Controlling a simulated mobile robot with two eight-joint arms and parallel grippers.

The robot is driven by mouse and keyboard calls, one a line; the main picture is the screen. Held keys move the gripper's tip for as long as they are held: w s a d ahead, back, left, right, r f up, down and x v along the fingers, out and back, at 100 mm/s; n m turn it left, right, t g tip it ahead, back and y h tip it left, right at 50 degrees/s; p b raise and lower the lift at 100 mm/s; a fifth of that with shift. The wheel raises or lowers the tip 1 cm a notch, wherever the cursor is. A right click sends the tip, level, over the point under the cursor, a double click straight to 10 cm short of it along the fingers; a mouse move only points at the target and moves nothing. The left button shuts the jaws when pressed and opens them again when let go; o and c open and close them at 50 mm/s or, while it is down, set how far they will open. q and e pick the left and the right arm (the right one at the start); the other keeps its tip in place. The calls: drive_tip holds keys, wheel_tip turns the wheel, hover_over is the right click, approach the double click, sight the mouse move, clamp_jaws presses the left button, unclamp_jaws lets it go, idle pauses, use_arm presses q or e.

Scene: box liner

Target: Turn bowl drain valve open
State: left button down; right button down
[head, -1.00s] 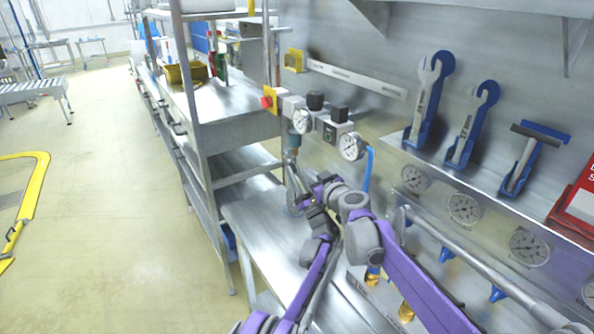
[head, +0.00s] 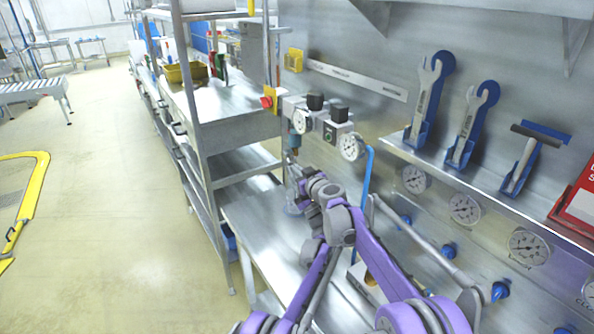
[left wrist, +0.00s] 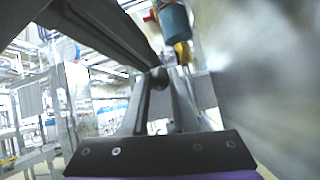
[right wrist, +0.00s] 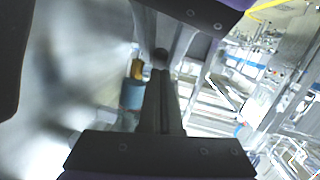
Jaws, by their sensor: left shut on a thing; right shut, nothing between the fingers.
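The blue-grey filter bowl (head: 294,141) hangs under the valve unit on the steel wall. It also shows in the left wrist view (left wrist: 174,19) and right wrist view (right wrist: 133,94). The brass drain valve (left wrist: 183,53) is at the bowl's lower end, also in the right wrist view (right wrist: 137,69). My left gripper (left wrist: 158,78) is shut at the drain valve; its exact contact is hidden. My right gripper (right wrist: 161,60) is shut and empty, close beside the drain valve. In the head view my arms hide most of both grippers below the bowl.
A red knob on a yellow block (head: 268,100) and a round gauge (head: 351,146) flank the bowl. A blue hose (head: 368,190) runs down on the right. Wrenches (head: 425,98) hang on the right wall. A steel bench (head: 255,225) lies below.

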use_arm(q)
drive_tip(key=shift+r, duration=0.25)
